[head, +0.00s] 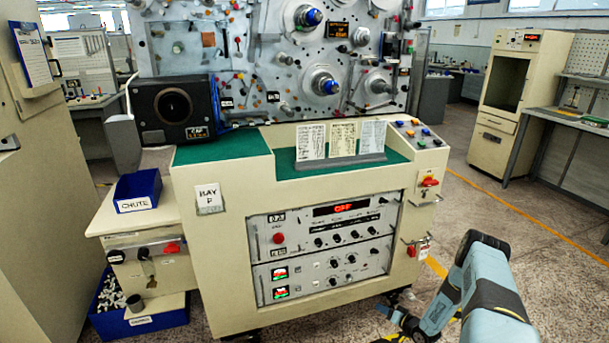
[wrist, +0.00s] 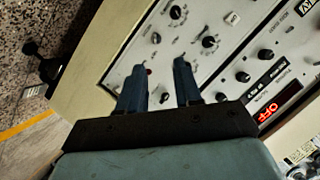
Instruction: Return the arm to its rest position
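My arm (head: 482,290), light blue and dark, reaches in from the lower right of the head view, bent at a joint. It stands right of the cream machine cabinet (head: 230,262), low near the floor. In the wrist view my gripper (wrist: 160,66) has its two dark blue fingers apart, with nothing visible between them. Behind the fingers is the cabinet's grey control panel (wrist: 195,45), with black knobs and a red OFF display (wrist: 268,114). The distance from fingertips to panel is hard to judge.
A red switch (head: 429,182) and a red-handled lock (head: 411,251) stick out from the cabinet's right side. Blue CHUTE (head: 135,205) and lower bins stand at left. Speckled floor (head: 520,225) with an orange line is open at right, before a workbench (head: 570,122).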

